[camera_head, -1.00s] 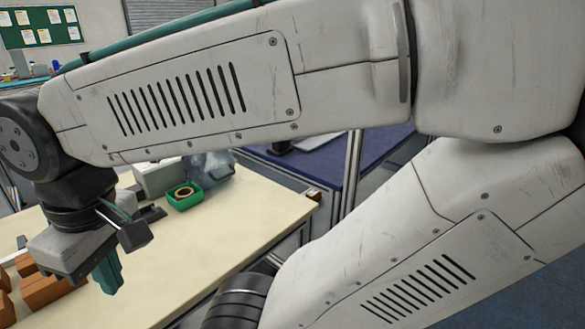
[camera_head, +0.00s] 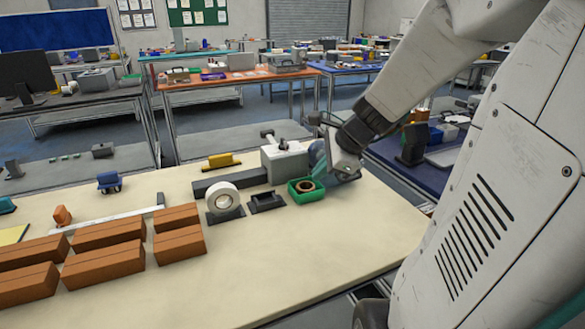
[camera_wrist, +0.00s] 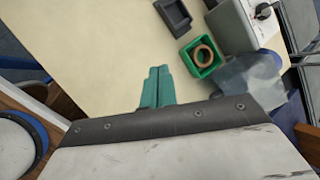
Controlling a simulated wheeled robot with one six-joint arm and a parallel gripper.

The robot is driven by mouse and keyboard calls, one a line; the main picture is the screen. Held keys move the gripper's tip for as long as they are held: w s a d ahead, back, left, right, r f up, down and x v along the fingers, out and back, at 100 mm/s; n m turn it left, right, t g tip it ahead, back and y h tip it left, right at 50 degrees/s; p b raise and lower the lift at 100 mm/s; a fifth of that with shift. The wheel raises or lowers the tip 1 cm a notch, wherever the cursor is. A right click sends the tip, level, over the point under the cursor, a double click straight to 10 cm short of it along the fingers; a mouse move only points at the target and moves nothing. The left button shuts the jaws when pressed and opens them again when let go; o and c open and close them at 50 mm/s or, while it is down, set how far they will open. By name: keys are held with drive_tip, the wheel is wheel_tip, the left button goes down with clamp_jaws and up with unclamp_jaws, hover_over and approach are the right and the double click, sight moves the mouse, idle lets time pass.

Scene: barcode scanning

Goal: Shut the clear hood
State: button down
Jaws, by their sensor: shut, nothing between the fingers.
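A see-through bluish piece (camera_wrist: 250,80), which may be the clear hood, lies right of the green tray (camera_wrist: 203,56) in the wrist view. It adjoins a grey box with a dark knob (camera_wrist: 235,28). In the head view it shows only partly (camera_head: 317,155), behind my wrist. I cannot tell how it is hinged or how far open it stands. My gripper (camera_wrist: 158,88) has teal fingers pressed together and empty. They are over the pale tabletop, left of the green tray and apart from the see-through piece. My wrist hides the fingers in the head view.
The pale table (camera_head: 330,240) is clear at its front right. A tape roll (camera_head: 222,201) and a black holder (camera_head: 266,202) stand left of the green tray. Several brown boxes (camera_head: 180,242) fill the front left. A blue-topped table (camera_head: 405,180) stands behind at right.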

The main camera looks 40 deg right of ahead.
drive_tip(key=s+d+f+m+t+h, duration=0.1)
drive_tip(key=d+f+m+h, duration=0.15)
drive_tip(key=d+m, duration=0.55)
drive_tip(key=s+d+f+m+h, duration=0.25)
drive_tip(key=d+m, duration=0.35)
drive_tip(key=d, duration=0.5)
drive_tip(key=shift+y, duration=0.5)
drive_tip(key=x, duration=1)
drive_tip(key=shift+w+a, duration=0.25)
drive_tip(key=shift+a, duration=0.05)
drive_tip(key=shift+r, duration=0.15)
